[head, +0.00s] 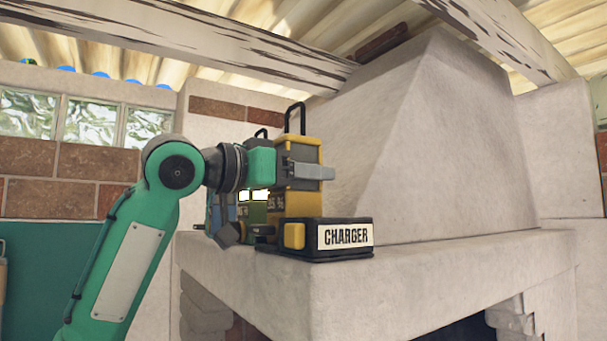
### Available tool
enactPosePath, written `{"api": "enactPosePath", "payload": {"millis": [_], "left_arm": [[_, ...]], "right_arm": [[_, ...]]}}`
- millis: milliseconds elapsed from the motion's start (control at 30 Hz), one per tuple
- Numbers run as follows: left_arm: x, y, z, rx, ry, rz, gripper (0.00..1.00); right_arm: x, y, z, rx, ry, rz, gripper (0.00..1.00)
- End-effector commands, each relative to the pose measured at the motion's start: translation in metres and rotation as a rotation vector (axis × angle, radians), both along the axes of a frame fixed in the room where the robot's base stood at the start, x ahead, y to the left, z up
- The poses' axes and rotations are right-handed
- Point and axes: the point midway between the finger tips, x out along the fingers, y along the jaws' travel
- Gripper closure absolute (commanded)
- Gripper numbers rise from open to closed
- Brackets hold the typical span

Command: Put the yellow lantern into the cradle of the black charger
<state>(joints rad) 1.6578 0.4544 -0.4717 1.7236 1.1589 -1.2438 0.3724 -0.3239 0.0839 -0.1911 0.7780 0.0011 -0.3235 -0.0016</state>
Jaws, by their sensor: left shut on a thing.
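The yellow lantern (297,204) stands upright with its dark top and black handle, at the middle of the head view. My left gripper (306,170) is shut on its upper part, with a grey finger across the front side. The black charger (312,249), with a white "CHARGER" label, sits on the stone ledge. The lantern's lower end meets the charger's top rim in the picture. The cradle's inside is hidden, so I cannot tell whether the lantern rests in it. My right gripper is not in view.
A green lantern (252,210) and a blue object (221,212) stand behind my left gripper, partly hidden. The pale stone ledge (440,252) is clear right of the charger. The sloping hood (420,150) rises behind it.

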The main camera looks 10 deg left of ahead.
Motion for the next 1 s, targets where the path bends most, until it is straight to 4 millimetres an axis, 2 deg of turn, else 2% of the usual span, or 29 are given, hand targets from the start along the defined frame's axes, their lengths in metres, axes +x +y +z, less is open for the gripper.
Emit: {"api": "enactPosePath", "payload": {"millis": [967, 1000], "left_arm": [[-0.0008, 0.0005, -0.0013, -0.002, -0.004, 0.000, 0.90], [-0.0007, 0.0004, -0.0014, -0.002, -0.004, 0.000, 0.36]], "right_arm": [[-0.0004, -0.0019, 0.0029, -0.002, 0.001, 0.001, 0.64], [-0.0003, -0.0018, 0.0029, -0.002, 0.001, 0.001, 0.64]]}}
